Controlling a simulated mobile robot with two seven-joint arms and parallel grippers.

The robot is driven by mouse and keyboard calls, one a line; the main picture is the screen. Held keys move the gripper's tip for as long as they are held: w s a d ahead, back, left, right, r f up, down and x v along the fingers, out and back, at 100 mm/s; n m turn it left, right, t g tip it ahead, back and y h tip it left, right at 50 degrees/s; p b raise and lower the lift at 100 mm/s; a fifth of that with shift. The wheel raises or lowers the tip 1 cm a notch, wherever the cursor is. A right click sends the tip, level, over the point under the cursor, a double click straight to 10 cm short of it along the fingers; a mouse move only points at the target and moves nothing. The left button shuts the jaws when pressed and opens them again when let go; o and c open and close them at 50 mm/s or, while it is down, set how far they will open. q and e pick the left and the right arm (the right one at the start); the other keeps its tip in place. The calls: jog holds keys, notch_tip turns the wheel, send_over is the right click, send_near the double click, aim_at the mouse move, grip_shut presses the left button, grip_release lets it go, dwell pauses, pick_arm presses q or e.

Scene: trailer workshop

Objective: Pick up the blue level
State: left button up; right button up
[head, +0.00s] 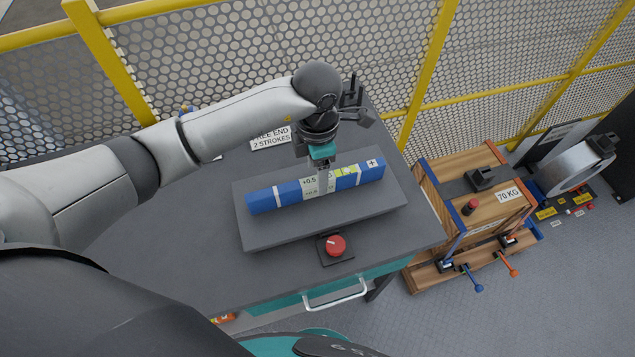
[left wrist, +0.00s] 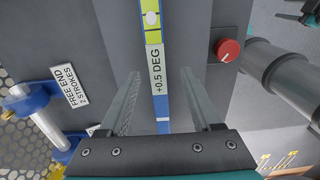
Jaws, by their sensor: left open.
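The blue level (head: 270,199) lies lengthwise on a raised grey plate (head: 290,230) on the bench. It has white bands, a green-yellow vial and a "+0.5" label. My left gripper (head: 322,184) is at the middle of the level, pointing down, open. In the left wrist view, the level (left wrist: 162,107) runs between the two spread fingers of the gripper (left wrist: 160,78), with its "+0.5 DEG" label facing up. A gap shows on each side, and I see no grip on it. My right gripper is not in view.
A red button (head: 336,245) sits in front of the plate. A "FREE END 2 STROKES" sign (head: 271,139) stands behind it. A wooden crate (head: 478,200) marked "70 KG" is right of the bench. Yellow-framed mesh fencing (head: 270,55) runs behind. The bench's left part is clear.

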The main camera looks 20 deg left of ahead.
pick_arm(q)
jog(key=shift+w+f, duration=0.2)
jog(key=shift+f, duration=2.05)
grip_shut()
